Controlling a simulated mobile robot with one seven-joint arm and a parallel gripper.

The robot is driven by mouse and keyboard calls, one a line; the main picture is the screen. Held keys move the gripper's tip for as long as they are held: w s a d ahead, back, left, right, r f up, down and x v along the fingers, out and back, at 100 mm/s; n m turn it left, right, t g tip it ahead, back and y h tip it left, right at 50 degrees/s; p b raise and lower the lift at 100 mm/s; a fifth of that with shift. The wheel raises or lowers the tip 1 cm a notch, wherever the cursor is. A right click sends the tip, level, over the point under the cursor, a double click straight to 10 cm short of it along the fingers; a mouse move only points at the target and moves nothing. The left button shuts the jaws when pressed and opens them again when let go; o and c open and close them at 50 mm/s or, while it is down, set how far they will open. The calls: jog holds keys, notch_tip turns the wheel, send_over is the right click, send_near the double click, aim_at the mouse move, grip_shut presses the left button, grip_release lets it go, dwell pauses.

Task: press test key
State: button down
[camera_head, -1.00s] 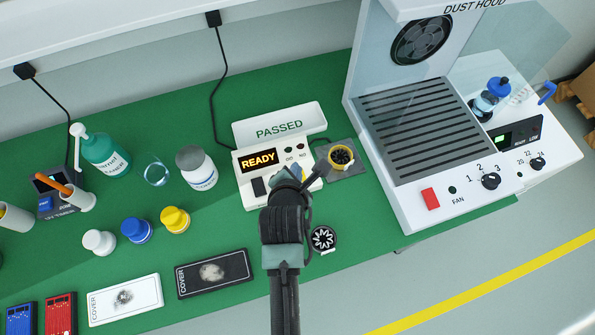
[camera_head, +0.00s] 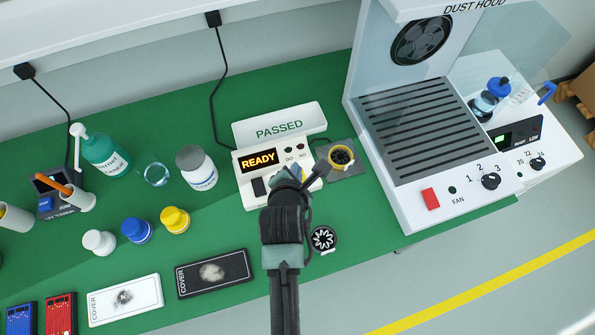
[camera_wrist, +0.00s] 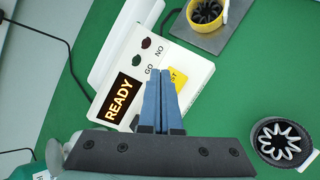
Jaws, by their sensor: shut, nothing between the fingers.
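The white tester (camera_head: 247,194) stands on the green bench, with a lit READY display (camera_head: 258,161) and GO and NO lamps that look dark. In the wrist view the display (camera_wrist: 119,98) and a yellow key (camera_wrist: 179,78) show on its top face. The key's label is partly covered; only "ST" reads. My gripper (camera_wrist: 160,73) is shut and empty, its blue fingers together over the tester's top face, overlapping the key's edge. I cannot tell whether the tips touch it. In the head view my gripper (camera_head: 297,173) hides the key.
A yellow ring holding a black wheel (camera_head: 342,157) sits on a grey pad to the right. A black round part (camera_head: 323,239) lies near the front edge. The dust hood (camera_head: 405,205) is farther right; bottles stand left.

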jog(key=shift+f, duration=0.1)
dwell(0.3)
jog(key=shift+f, duration=0.35)
jog(key=shift+f+b, duration=0.3)
jog(key=shift+f, duration=0.2)
dwell(0.6)
dwell(0.3)
jog(key=shift+r+p, duration=0.9)
jog(key=shift+p, duration=0.15)
notch_tip(320, 180, up, 5)
jog(key=p, duration=0.5)
jog(key=shift+r, duration=0.1)
